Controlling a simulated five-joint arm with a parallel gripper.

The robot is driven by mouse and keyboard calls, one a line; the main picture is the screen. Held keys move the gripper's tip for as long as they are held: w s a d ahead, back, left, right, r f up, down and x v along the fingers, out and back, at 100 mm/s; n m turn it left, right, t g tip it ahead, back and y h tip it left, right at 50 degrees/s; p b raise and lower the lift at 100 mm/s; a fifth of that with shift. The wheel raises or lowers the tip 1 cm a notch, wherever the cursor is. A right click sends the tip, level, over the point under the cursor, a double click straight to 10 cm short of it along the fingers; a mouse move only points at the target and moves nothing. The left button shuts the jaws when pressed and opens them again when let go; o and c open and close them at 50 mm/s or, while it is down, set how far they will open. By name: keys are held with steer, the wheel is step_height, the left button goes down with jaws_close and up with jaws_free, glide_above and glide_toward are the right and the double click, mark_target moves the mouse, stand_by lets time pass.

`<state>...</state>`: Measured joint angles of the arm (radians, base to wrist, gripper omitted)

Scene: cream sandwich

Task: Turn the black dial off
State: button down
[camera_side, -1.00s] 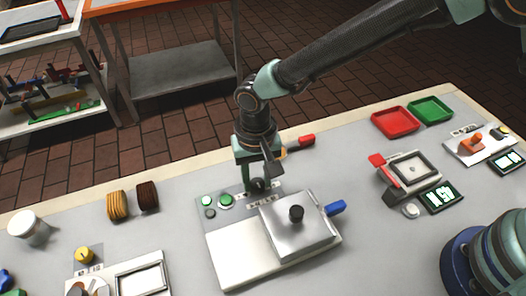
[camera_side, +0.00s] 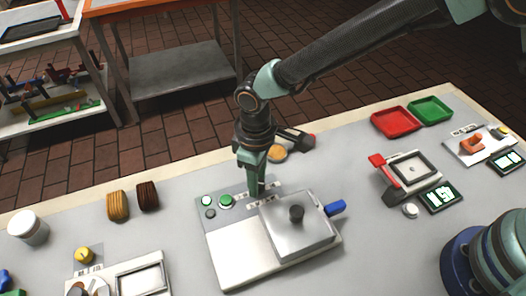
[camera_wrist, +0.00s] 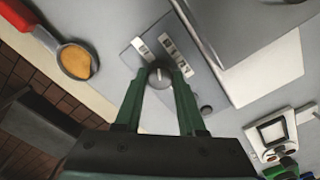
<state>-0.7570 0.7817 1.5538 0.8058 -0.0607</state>
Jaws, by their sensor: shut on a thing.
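The black dial (camera_wrist: 158,78) sits between my gripper's two green fingers in the wrist view, with a pale mark on its top. My gripper (camera_wrist: 158,72) is shut on it, a finger on each side. White label strips (camera_wrist: 175,52) with dark print lie just beyond the dial; I cannot read them surely. In the side view my gripper (camera_side: 257,190) points down at the back of the machine's grey panel, and its fingers mostly hide the dial. The silver lid (camera_side: 290,228) with a black knob and blue handle lies just in front of it.
A red-handled scoop (camera_wrist: 75,60) with orange-tan contents lies close by my gripper. Cookies (camera_side: 118,205) stand farther left. Red (camera_side: 395,122) and green (camera_side: 430,110) trays are back right.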

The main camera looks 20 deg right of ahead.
steer(key=n, duration=0.6)
steer(key=shift+n, duration=0.3)
stand_by(0.4)
steer(key=c, duration=0.5)
jaws_free()
steer(key=shift+r, duration=0.15)
step_height(320, 180, up, 12)
